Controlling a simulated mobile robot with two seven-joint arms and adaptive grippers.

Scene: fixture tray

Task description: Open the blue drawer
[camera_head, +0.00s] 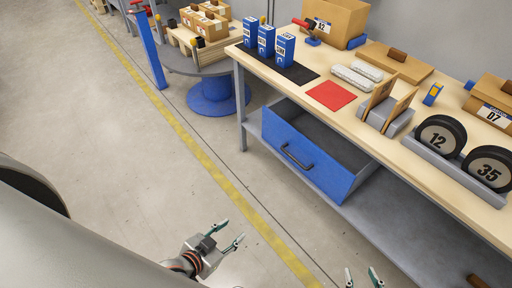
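The blue drawer (303,160) is under the workbench at its left end. It stands pulled out, with its grey inside showing empty where I can see it. Its black bar handle (296,156) is on the blue front face. My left gripper (231,233) is open and empty, low over the floor in front of the drawer and apart from it. My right gripper (362,278) is at the bottom edge of the view, its fingertips apart with nothing seen between them. The rest of the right gripper is cut off by the frame.
The workbench top (372,124) holds blue boxes (284,50), a red mat (331,95), numbered wheels (440,137) and cartons. A lower grey shelf (420,237) runs under it. A round table (196,65) stands back left. The floor (190,175) before the drawer is clear.

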